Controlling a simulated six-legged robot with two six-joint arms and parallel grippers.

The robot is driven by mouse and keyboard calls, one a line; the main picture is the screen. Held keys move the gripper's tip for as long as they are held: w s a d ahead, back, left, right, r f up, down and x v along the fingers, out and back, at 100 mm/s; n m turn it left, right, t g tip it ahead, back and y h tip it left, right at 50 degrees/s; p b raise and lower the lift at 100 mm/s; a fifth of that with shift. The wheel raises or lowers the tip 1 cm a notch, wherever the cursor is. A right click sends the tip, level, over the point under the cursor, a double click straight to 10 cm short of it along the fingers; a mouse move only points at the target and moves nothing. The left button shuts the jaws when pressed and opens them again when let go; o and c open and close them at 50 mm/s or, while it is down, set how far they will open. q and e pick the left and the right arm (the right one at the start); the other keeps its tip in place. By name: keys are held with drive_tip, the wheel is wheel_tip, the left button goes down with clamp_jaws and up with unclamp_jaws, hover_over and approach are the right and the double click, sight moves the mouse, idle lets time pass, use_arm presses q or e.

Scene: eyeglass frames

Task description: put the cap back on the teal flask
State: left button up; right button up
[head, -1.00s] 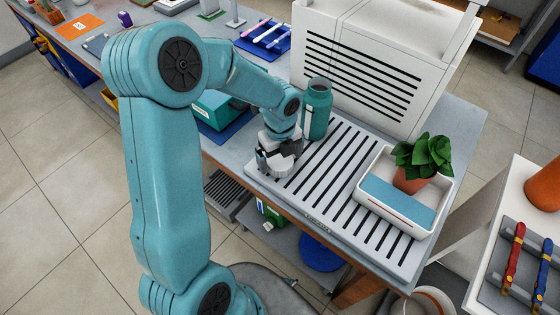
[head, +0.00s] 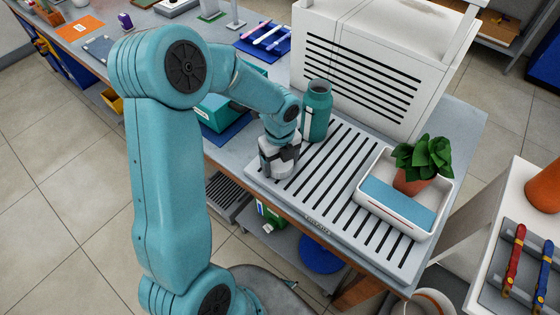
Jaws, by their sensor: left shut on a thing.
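The teal flask (head: 317,110) stands upright near the back left of the slatted grey board, with its mouth open and uncovered. My left gripper (head: 281,170) is low over the board's left end, in front of the flask and a little to its left, apart from it. It points down and is shut on a small pale thing, which looks like the cap. The fingers hide most of it, and I cannot tell whether it touches the board. My right gripper is not in view.
A white slatted housing (head: 365,75) stands behind the flask. The board's middle (head: 325,185) is clear. A teal box (head: 215,112) lies behind my arm.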

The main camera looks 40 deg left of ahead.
sight(280, 161)
use_arm(q)
wheel_tip(280, 161, up, 20)
drive_tip(key=p, duration=0.2)
drive_tip(key=shift+f, duration=0.1)
idle(0.3)
drive_tip(key=w+d+f+n, duration=0.3)
drive_tip(key=d+f+n, duration=0.3)
drive_tip(key=n, duration=0.4)
drive_tip(key=w+d+f+n, duration=0.3)
drive_tip(key=d+f+n, duration=0.2)
drive_tip(key=d+n, duration=0.3)
drive_tip(key=shift+w+d+f+n, duration=0.15)
drive_tip(key=shift+d+f+n, duration=0.25)
drive_tip(key=shift+n, duration=1.2)
drive_tip(key=shift+a, duration=0.1)
